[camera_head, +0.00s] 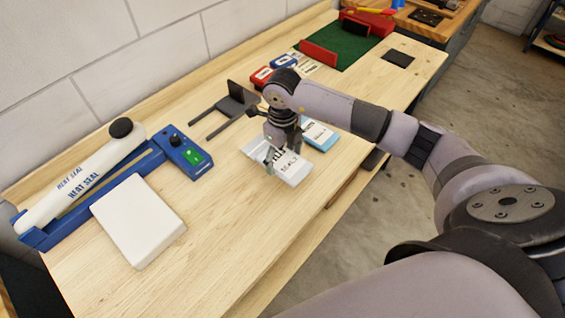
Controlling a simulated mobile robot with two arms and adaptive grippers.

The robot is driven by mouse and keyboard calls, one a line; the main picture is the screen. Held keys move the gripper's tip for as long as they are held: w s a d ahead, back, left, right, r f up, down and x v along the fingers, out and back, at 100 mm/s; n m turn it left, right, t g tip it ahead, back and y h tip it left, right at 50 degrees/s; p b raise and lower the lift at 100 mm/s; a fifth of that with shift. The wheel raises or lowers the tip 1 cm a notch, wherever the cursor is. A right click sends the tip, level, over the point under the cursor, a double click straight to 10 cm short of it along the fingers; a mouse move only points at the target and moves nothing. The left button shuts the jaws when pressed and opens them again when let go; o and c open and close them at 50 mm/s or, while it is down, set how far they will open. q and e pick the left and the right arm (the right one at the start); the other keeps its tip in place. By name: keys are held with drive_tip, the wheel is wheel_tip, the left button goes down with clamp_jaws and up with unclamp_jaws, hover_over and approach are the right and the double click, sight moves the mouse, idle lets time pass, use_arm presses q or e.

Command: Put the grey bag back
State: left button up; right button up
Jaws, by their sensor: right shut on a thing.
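The grey bag (293,174) is pale with dark print on its front, near the bench's front edge. My right gripper (283,155) comes down over it from above and is shut on it, hiding part of its upper side. I cannot tell whether the bag touches the bench top. A light blue bag (321,137) with a white label lies just beyond it to the right, close to the gripper. My left gripper is not in view.
A blue heat sealer (90,190) and a white block (138,222) are at the left. A black forked stand (236,103) is behind the gripper. Red and blue items (284,61) and a green mat (345,48) are further back.

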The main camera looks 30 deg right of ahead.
sight(282, 159)
wheel_tip(282, 159, down, 4)
drive_tip(key=shift+f+p, duration=0.1)
drive_tip(key=shift+p, duration=0.4)
drive_tip(key=shift+f, duration=0.2)
drive_tip(key=shift+f, duration=0.25)
drive_tip(key=o, duration=1.3)
drive_tip(key=shift+r, duration=0.1)
drive_tip(key=shift+r, duration=0.1)
